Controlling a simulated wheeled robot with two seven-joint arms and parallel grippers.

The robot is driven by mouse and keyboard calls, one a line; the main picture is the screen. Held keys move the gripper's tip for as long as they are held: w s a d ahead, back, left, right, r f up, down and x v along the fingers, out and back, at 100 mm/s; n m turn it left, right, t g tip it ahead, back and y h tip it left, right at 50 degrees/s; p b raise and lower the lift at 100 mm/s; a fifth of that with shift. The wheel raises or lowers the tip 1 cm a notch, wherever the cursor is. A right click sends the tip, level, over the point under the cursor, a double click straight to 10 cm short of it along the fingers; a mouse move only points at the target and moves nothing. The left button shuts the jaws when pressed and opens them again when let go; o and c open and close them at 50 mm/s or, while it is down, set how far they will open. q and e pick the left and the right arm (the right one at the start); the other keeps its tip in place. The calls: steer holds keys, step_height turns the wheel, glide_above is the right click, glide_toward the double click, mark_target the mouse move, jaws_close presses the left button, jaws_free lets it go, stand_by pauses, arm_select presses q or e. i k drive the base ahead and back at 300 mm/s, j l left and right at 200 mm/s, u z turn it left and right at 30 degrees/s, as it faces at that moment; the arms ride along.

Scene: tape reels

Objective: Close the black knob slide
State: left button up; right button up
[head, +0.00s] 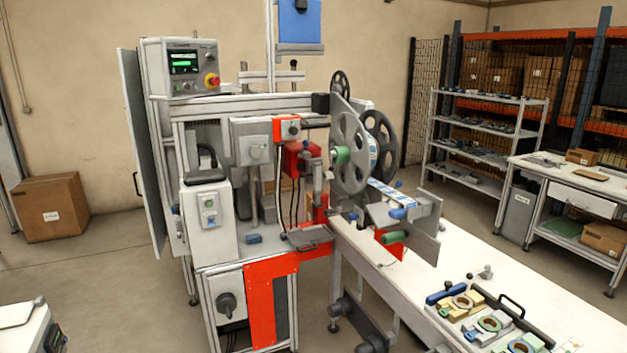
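The tape-reel machine stands in the middle of the head view. A round black knob (226,303) sits on the white box at its lower front. A small flat grey plate with a dark handle (305,238) sticks out at the front, below the red unit (302,160). I cannot tell from this view which part is the black knob slide, or how far it is open. Neither of my grippers is in view.
Large grey reels (348,150) and a bracket with green and blue rollers (405,222) overhang the white table (470,265) on the right. Fixture parts (490,323) lie at its near end. A cardboard box (50,208) stands on the floor at left.

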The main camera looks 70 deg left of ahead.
mark_target(315, 174)
steer(key=j+u, duration=0.1)
steer(key=u, duration=0.35)
steer(key=i+j+u, duration=0.25)
steer(key=j, duration=0.2)
steer(key=i+j+u, duration=0.25)
steer(key=j, duration=0.2)
steer(key=i+j+u, duration=0.25)
steer(key=j, duration=0.15)
steer(key=k, duration=0.1)
